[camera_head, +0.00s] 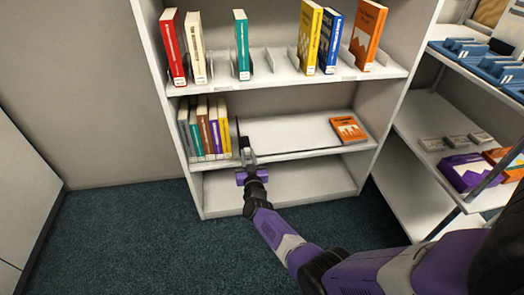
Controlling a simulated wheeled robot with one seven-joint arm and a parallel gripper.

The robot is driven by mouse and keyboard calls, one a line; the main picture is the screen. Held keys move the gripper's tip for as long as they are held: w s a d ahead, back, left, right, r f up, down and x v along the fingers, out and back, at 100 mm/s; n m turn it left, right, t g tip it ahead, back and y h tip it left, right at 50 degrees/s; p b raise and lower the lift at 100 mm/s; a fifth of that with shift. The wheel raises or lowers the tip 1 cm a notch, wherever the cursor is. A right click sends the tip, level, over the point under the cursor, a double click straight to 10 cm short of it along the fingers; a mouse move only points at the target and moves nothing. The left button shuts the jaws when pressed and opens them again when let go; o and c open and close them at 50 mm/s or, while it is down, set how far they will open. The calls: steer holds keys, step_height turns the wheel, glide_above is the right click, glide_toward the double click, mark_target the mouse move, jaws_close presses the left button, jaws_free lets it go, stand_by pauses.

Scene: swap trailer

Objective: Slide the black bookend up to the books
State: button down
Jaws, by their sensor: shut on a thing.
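The black bookend (236,135) stands upright on the middle shelf, seen nearly edge-on as a thin dark plate. It is just right of a row of several books (205,130), whose rightmost book is yellow (225,128). Whether the bookend touches the yellow book is too small to tell. My gripper (246,153) reaches in at the shelf's front edge and is shut on the bookend. My gripper hides the bookend's lower front part.
An orange book (348,129) lies flat at the right of the middle shelf (295,132), with bare shelf between. Several upright books stand on the shelf above (275,75). The bottom shelf (305,182) is empty. A rack (440,120) with boxes stands at right.

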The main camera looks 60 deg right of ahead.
steer(key=shift+w+a, duration=1)
steer(key=shift+w, duration=0.15)
steer(key=c, duration=1.2)
jaws_free()
steer(key=shift+s, duration=0.1)
steer(key=p+v, duration=0.4)
steer(key=v, duration=0.3)
steer(key=shift+s+a, duration=0.15)
steer(key=shift+a, duration=0.15)
